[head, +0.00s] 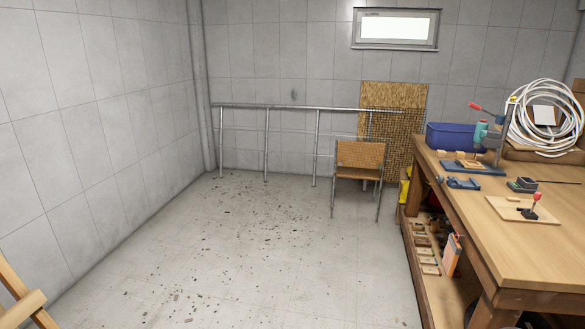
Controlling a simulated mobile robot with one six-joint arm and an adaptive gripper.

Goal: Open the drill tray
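I cannot make out a drill tray for certain. A small drill stand (499,142) with a red-handled lever is on the far part of the wooden workbench (520,240), on a blue base (473,168). A small dark box with a greenish top (522,184) lies on the bench to the right of and nearer than the stand; I cannot tell what it is. My gripper is not in view.
A blue bin (450,137) and a coiled white hose (545,118) stand at the bench's back. A red-knobbed lever on a board (532,208) is nearer. The littered floor (270,250) is mostly open.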

